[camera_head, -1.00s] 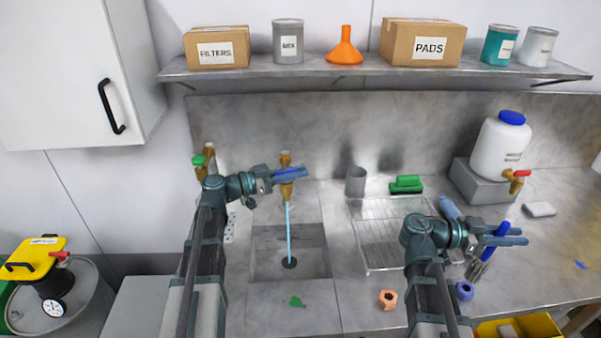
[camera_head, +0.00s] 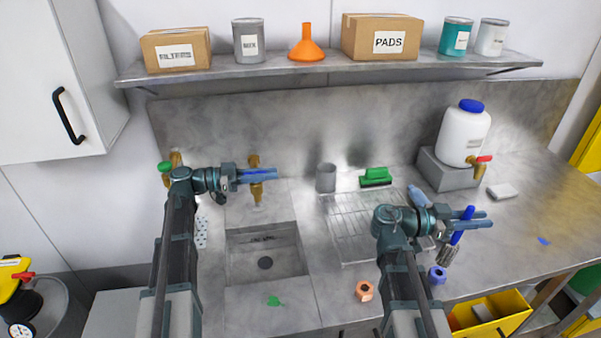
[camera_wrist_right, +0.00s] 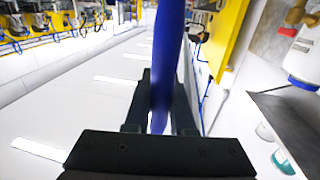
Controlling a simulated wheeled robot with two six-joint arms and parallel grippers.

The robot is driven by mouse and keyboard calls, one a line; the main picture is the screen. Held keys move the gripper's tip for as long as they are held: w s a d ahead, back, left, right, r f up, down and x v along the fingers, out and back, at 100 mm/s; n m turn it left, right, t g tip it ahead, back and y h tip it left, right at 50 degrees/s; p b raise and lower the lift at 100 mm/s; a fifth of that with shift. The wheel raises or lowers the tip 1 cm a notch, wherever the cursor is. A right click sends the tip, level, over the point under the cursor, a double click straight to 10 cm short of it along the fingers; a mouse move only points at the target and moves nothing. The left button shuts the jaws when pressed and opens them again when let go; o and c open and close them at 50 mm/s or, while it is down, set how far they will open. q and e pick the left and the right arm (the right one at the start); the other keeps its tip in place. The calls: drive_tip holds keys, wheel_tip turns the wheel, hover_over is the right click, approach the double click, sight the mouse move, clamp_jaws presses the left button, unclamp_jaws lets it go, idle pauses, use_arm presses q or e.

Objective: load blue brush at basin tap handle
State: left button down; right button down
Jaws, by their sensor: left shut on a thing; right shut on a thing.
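The blue brush (camera_head: 463,226) is in my right gripper (camera_head: 480,222), which is shut on its handle above the counter at the right; its grey bristle end (camera_head: 447,256) points down. The blue handle also shows upright between the fingers in the right wrist view (camera_wrist_right: 166,60). My left gripper (camera_head: 262,175) is shut at the brass basin tap (camera_head: 256,192), with its fingers across the handle and hiding most of it. The sunken basin (camera_head: 285,265) lies below, with a dark drain. No water stream shows from the tap.
A wire drying rack (camera_head: 345,225) lies right of the basin. A white jug (camera_head: 464,138) stands further right. A shelf (camera_head: 330,67) overhangs.

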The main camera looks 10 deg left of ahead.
use_arm(q)
drive_tip(key=c, duration=0.9)
unclamp_jaws()
drive_tip(key=shift+o, duration=0.2)
drive_tip(key=v, duration=1.2)
drive_tip(key=shift+s, duration=0.1)
